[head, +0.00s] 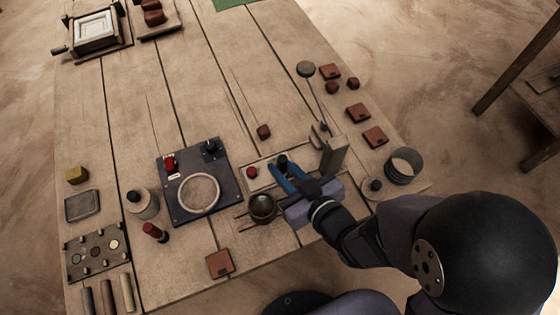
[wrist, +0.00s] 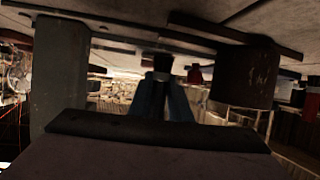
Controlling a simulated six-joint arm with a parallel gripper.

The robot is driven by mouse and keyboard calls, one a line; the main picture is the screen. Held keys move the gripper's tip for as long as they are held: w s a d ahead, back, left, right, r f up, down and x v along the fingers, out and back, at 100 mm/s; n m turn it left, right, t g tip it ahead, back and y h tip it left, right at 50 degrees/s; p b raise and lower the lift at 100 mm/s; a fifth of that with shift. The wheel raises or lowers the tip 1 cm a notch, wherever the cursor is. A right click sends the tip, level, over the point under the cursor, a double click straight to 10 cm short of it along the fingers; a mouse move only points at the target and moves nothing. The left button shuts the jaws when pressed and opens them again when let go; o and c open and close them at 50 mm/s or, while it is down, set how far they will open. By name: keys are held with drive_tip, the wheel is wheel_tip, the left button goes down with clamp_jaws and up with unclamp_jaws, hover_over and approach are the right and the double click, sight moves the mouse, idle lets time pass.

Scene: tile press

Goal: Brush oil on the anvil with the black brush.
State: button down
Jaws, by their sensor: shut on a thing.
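My gripper (head: 284,172) has blue fingers and is shut on the black brush (head: 283,161), whose dark top shows between the fingertips. In the wrist view the black brush (wrist: 163,64) is between the blue fingers (wrist: 163,98). The brush is over or in a light wooden rack (head: 247,186) beside a red-topped one (head: 251,172); I cannot tell if it is lifted clear. A dark round pot (head: 262,207) stands just left of my gripper. I cannot tell for certain which part is the anvil; a dark square plate (head: 228,197) with a pale round disc (head: 199,193) lies to the left.
A grey post (head: 333,157) stands close right of my gripper, with a long knobbed rod (head: 306,69) beyond it. Red tiles (head: 358,113) and a grey round container (head: 402,166) lie farther right. A bottle (head: 142,203) stands left of the plate. The table's middle is mostly clear.

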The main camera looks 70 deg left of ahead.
sight(283, 160)
drive_tip(key=shift+d+f, duration=0.15)
drive_tip(key=shift+d, duration=0.05)
drive_tip(key=shift+r+p, duration=2.65)
drive_tip(key=shift+r, duration=0.45)
drive_tip(key=shift+r+p, duration=1.25)
drive_tip(key=shift+r, duration=0.3)
